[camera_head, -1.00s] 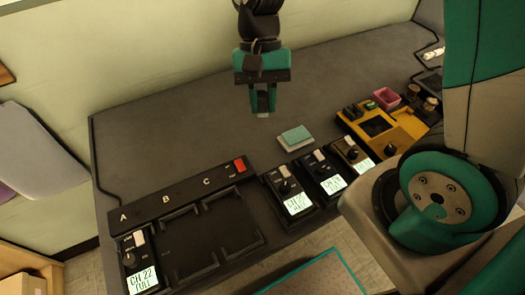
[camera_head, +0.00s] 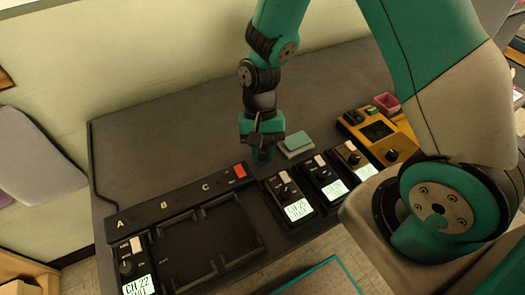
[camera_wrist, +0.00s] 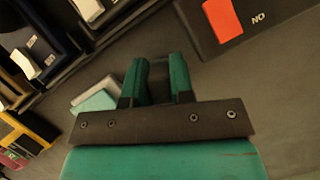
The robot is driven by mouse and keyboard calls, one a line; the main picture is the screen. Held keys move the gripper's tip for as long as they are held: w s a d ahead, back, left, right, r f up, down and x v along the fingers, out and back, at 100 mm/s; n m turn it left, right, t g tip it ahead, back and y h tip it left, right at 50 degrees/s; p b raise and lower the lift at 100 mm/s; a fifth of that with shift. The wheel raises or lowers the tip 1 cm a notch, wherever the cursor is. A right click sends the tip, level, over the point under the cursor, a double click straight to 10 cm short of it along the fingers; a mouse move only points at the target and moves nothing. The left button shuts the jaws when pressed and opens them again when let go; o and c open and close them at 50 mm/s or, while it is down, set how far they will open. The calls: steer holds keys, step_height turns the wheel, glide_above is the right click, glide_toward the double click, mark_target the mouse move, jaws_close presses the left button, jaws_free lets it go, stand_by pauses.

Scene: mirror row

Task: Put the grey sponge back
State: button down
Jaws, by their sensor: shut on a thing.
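My gripper (camera_head: 263,154) is low over the grey bench, just left of a teal-topped pale block (camera_head: 296,143). In the wrist view its green fingers (camera_wrist: 157,78) are shut on a dark grey piece, which I take for the grey sponge (camera_wrist: 158,82). The fingers hide most of it, and I cannot tell whether it touches the bench. The teal-topped block also shows in the wrist view (camera_wrist: 95,98), left of the fingers and apart from them.
A black charger tray (camera_head: 205,240) marked A, B, C with a red switch (camera_head: 240,171) lies front left. Several black labelled units (camera_head: 288,195) stand in front. A yellow device (camera_head: 378,132) and a pink box (camera_head: 387,103) are at right. The rear left bench is clear.

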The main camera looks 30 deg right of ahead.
steer(key=shift+f, duration=0.15)
steer(key=c, duration=1.3)
jaws_free()
steer(key=shift+o, duration=0.2)
steer(key=s+v, duration=0.1)
steer(key=v, duration=1.2)
steer(key=s+a+r+n+t+y, duration=0.2)
steer(key=s+a+r+n+t, duration=0.2)
steer(key=s+r+n, duration=0.7)
steer(key=s+a+r, duration=0.1)
steer(key=s+a, duration=0.1)
steer(key=s, duration=0.2)
steer(key=shift+s+a+n, duration=0.2)
steer(key=shift+a+n, duration=0.05)
steer(key=shift+n, duration=0.05)
